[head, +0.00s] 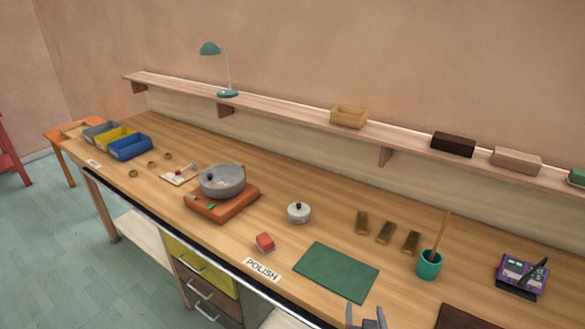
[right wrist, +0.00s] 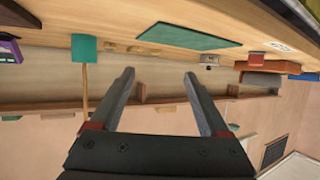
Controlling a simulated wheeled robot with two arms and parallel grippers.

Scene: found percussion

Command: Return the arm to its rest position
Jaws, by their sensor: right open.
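My right gripper (head: 367,318) shows at the bottom edge of the head view, in front of the workbench near the green mat (head: 336,271). In the right wrist view its two fingers (right wrist: 160,95) are spread apart with nothing between them. That view is upside down, with the bench at the top. My left gripper is in neither view.
The workbench (head: 310,222) holds a grey pot (head: 222,181) on an orange-brown base (head: 226,209), a small lidded pot (head: 298,212), a red block (head: 265,242), a teal cup (head: 429,264) and a purple device (head: 522,271). A shelf (head: 290,117) runs behind.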

